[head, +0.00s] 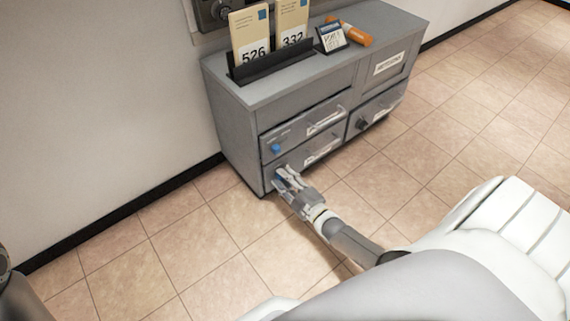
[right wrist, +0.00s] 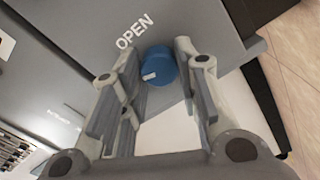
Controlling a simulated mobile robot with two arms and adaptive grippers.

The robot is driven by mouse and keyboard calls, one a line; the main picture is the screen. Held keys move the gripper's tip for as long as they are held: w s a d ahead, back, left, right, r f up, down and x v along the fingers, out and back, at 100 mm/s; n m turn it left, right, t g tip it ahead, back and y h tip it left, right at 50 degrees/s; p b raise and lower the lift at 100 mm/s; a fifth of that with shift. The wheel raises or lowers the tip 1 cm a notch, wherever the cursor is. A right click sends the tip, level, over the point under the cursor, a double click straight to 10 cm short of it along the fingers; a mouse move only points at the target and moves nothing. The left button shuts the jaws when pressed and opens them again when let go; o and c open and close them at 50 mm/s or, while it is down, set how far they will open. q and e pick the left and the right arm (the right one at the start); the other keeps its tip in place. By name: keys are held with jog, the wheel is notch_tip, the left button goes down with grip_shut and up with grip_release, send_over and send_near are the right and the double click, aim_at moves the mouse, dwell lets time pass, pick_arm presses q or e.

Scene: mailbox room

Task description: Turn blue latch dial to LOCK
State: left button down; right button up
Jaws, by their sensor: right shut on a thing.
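A blue latch dial (right wrist: 160,66) sits on the grey cabinet front, between the fingers of my right gripper (right wrist: 158,88) in the right wrist view. A white mark shows on the dial's face, on its left side in that view, below the printed word OPEN. No LOCK label is visible. In the head view my right gripper (head: 282,178) is at the lower left drawer front (head: 318,152), shut on the dial, which is mostly hidden by the fingers. Another blue dial (head: 276,148) is on the drawer above. My left gripper is not in view.
The grey cabinet (head: 235,130) stands against the wall. On its top are a dark rack (head: 262,66) with cards 526 and 332, a small framed sign (head: 331,37) and an orange object (head: 358,39). A dark knob (head: 362,124) is on the right drawer. Tiled floor in front is clear.

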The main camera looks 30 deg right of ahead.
jog(key=shift+a+n, duration=0.1)
jog(key=shift+n, duration=1.4)
jog(key=o, duration=1)
jog(key=s+d, duration=0.1)
jog(key=s, duration=1.1)
